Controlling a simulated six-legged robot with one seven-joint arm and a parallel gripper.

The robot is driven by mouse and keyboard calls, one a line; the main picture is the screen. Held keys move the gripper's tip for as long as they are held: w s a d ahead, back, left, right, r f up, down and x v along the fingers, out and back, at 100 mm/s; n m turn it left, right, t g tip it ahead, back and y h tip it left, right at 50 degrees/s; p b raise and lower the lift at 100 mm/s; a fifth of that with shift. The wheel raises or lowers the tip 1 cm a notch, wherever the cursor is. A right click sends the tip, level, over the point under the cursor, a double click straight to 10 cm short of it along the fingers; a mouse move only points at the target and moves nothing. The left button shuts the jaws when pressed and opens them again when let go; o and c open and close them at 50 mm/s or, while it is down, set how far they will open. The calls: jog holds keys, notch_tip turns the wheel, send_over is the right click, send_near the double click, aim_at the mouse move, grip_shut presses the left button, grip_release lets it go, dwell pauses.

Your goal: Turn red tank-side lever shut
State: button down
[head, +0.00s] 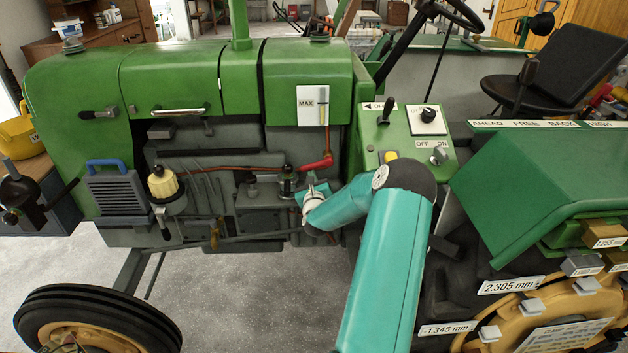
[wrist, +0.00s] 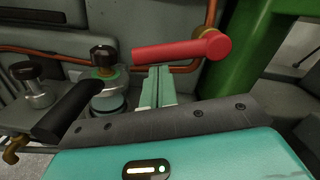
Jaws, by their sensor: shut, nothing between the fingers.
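The red lever (head: 317,163) is on the side of the green tractor, below the MAX gauge, at the end of a copper-coloured pipe. In the wrist view the red lever (wrist: 178,49) lies nearly level, with its round hub at the right and its free end at the left. My gripper (wrist: 155,72) is shut and empty, its fingertips just below the lever's left half; I cannot tell whether they touch it. In the head view my gripper (head: 312,182) is just below the lever, small and partly hidden by my own wrist.
A black-capped fitting (wrist: 105,60) and a black handle (wrist: 70,110) stand close at the left of my fingers. A thick green post (wrist: 242,45) rises at the right. The control panel (head: 408,128) with its switches is right of the lever. Grey floor is open below.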

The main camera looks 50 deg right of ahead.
jog(key=shift+w+a+r, duration=0.15)
jog(key=shift+w+r, duration=0.05)
jog(key=shift+r, duration=0.25)
jog(key=shift+w+a+r, duration=0.1)
jog(key=shift+w+r, duration=0.05)
jog(key=shift+r, duration=0.25)
